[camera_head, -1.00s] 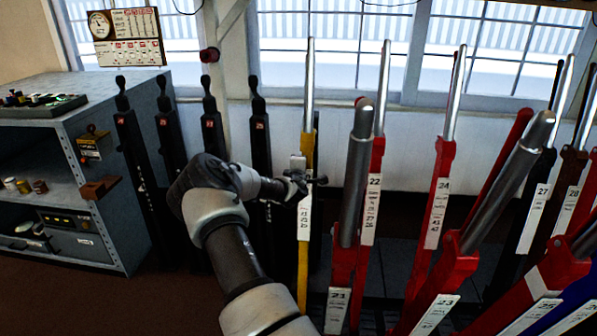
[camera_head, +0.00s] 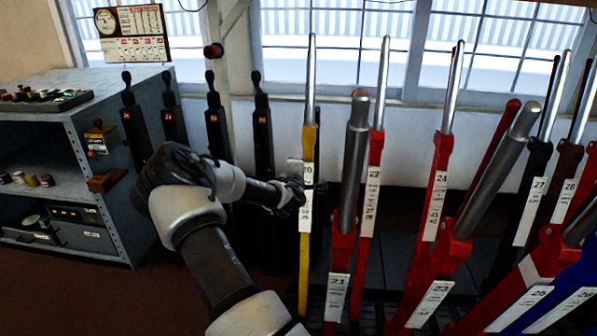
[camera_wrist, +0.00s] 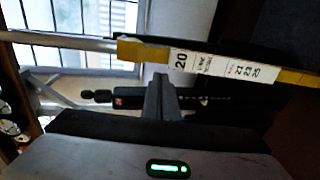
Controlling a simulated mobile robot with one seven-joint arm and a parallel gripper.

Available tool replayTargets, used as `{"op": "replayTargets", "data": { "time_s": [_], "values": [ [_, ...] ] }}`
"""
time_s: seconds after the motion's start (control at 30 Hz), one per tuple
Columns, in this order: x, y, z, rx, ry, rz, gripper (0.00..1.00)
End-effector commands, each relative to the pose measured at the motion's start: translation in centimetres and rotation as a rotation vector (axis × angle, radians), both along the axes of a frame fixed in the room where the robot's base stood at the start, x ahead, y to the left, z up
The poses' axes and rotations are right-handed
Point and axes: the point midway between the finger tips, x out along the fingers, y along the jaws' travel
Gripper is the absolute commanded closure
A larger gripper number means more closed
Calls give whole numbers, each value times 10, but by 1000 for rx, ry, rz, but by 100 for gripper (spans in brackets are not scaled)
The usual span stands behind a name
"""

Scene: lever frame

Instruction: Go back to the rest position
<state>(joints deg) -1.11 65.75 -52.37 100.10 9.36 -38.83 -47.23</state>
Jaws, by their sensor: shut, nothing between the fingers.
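My gripper (camera_head: 298,192) is shut and empty in the head view, at the end of my arm. It is in front of or beside the yellow lever (camera_head: 304,255) with its white label 20; whether it touches the lever I cannot tell. In the wrist view the closed fingers (camera_wrist: 158,95) point toward the lever, which lies sideways across the picture with its label (camera_wrist: 215,67) readable. The lever's bare steel handle (camera_head: 311,80) stands upright above the gripper.
Red levers 22 (camera_head: 369,185) and 21 (camera_head: 336,300) stand close to the right, with more levers beyond. Black levers (camera_head: 262,140) stand to the left. A grey shelf unit (camera_head: 115,215) is at far left. Windows (camera_head: 350,50) are behind. Open floor shows at lower left.

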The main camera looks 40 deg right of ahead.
Motion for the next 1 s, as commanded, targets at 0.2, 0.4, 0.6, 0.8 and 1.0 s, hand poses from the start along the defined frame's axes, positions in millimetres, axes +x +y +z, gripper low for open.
{"op": "replayTargets", "data": {
  "time_s": [0.2,0.4,0.6,0.8,1.0],
  "values": [
    [-17,20,5,1,1,0,100],
    [-20,24,6,0,0,0,100],
    [-20,24,5,0,0,0,100],
    [-20,24,6,6,-2,-2,100],
    [-30,41,13,188,-75,-85,100]
  ]
}}
